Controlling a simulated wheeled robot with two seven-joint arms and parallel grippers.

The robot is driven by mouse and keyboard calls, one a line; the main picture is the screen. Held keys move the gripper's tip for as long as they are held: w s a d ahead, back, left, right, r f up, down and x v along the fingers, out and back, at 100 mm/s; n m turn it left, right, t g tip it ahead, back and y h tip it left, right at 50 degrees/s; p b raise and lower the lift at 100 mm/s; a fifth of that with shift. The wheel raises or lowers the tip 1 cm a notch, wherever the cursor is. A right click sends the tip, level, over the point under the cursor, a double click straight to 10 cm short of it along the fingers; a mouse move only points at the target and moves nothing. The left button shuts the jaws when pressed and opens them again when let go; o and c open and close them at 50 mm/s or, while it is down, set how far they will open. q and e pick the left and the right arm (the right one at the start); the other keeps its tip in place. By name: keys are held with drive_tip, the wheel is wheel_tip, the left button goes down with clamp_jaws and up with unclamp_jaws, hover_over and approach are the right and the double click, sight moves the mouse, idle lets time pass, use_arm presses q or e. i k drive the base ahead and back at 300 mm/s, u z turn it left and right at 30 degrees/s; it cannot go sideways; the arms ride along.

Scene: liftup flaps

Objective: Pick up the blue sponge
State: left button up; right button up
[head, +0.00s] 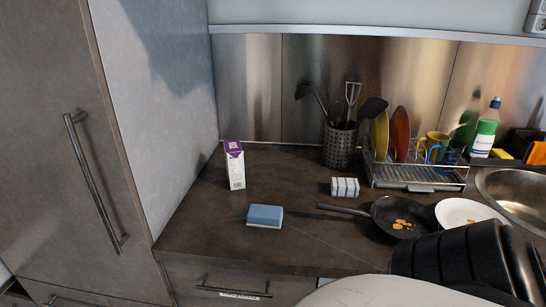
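The blue sponge (265,215) lies flat on the dark counter (215,237), left of the middle, near its front edge. Its top is blue and a pale layer shows along its lower front. Nothing touches it and open counter surrounds it. Neither of my grippers can be made out in the head view. A black ridged part and a pale rounded part at the bottom right look like my own body, with no fingertips showing.
A purple-and-white carton (236,166) stands behind the sponge. A striped sponge or cloth (345,187) and a frying pan (398,218) with its handle pointing left are to the right. A utensil holder (340,146) and dish rack (415,177) stand behind. A tall cabinet (60,150) bounds the left.

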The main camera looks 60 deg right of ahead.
sight(268, 217)
drive_tip(key=u, duration=0.85)
drive_tip(key=i, duration=1)
drive_tip(key=z, duration=3.05)
